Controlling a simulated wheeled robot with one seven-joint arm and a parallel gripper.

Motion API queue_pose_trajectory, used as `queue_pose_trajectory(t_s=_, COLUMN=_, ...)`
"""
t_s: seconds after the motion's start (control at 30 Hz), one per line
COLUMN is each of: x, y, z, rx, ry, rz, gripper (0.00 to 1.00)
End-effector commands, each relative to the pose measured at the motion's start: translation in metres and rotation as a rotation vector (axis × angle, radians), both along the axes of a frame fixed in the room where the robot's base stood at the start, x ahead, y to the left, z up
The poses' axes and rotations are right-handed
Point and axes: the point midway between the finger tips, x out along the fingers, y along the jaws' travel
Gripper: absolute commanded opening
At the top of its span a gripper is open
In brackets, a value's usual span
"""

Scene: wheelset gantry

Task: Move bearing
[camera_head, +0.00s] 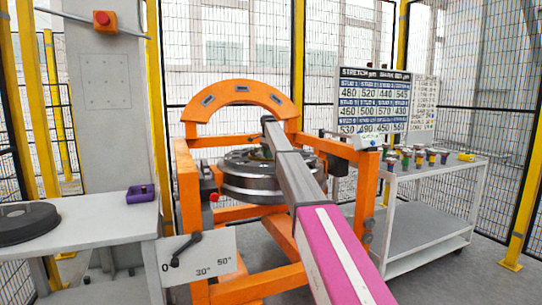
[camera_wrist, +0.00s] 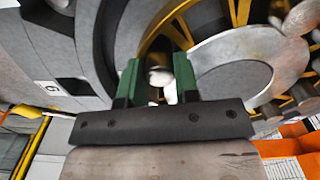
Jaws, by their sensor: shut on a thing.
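The large grey metal ring assembly (camera_head: 248,180), which looks like the bearing or wheel part, sits inside the orange gantry frame (camera_head: 291,270). My gripper (camera_wrist: 158,82) has two green fingers, shut on a small pale rounded part (camera_wrist: 160,76) between them. I cannot tell whether the pale part belongs to the bearing.
A grey cart (camera_head: 432,220) at right carries several small coloured items. A number board (camera_head: 374,100) stands behind. Yellow posts and mesh fencing enclose the area.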

Motion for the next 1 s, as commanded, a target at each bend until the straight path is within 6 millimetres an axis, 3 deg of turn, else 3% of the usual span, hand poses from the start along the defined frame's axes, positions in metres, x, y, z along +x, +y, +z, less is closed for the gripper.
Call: queue_pose_trajectory(t_s=1.0, x=0.025, y=0.05, z=0.002, rx=0.003, ry=-0.002, rz=-0.507, gripper=0.0)
